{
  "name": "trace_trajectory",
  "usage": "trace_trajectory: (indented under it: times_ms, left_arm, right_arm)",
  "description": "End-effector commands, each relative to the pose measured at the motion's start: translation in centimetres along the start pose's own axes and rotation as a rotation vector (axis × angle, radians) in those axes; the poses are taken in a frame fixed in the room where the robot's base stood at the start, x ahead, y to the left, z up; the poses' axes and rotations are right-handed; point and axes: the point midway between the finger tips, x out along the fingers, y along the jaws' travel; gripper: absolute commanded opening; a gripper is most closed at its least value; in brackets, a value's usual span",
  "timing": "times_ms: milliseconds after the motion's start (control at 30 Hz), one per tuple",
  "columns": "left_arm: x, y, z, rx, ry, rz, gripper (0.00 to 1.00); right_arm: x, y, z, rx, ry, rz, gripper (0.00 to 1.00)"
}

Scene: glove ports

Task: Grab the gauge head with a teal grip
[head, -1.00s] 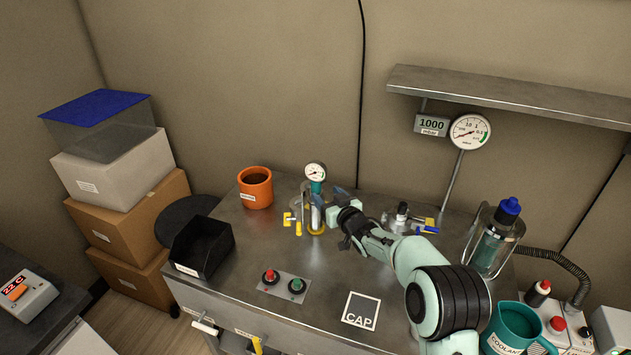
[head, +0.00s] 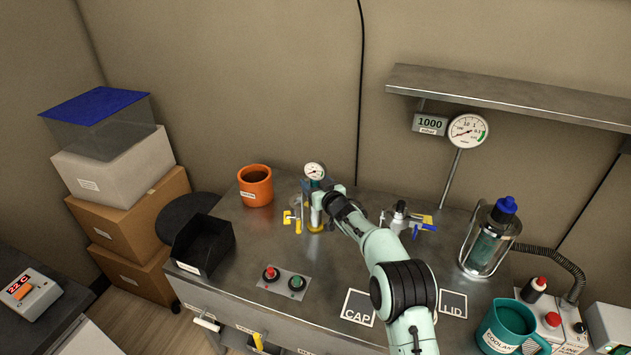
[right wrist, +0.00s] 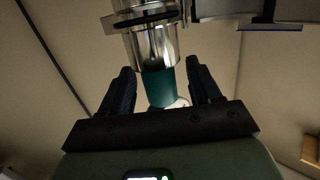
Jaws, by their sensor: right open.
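The gauge head (head: 315,171) has a round white dial on top and stands on the metal fitting at the back of the bench. Its teal grip (right wrist: 160,87) lies between the two dark fingers of my right gripper (right wrist: 161,78) in the right wrist view. The fingers are apart, with a gap to the grip on each side. In the head view my right gripper (head: 322,194) is at the gauge head from the right and partly hides the grip and the fitting. My left gripper is not in view.
An orange pot (head: 255,188) and a black bin (head: 203,245) stand to the left. A valve fitting with yellow and blue handles (head: 401,217) is to the right, near a caged teal bottle (head: 490,240). The CAP square (head: 359,306) and LID square (head: 453,304) are bare.

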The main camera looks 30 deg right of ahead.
Motion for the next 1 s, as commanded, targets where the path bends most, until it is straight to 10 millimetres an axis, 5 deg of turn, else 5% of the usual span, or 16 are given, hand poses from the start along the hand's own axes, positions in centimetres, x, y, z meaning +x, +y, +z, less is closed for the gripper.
trace_trajectory:
  times_ms: [67, 267, 733, 1000]
  left_arm:
    - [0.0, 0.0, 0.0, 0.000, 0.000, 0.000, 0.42]
    - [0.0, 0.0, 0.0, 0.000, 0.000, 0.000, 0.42]
    - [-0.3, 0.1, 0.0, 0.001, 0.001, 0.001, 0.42]
    - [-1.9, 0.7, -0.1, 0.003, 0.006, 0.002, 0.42]
  right_arm:
    - [0.0, 0.0, 0.0, 0.000, 0.000, 0.000, 0.63]
    - [0.0, 0.0, 0.0, 0.000, 0.000, 0.000, 0.00]
    - [-0.2, 0.0, -1.6, 0.000, 0.006, 0.000, 0.00]
    - [-1.1, 0.1, -7.3, 0.000, 0.011, 0.001, 0.00]
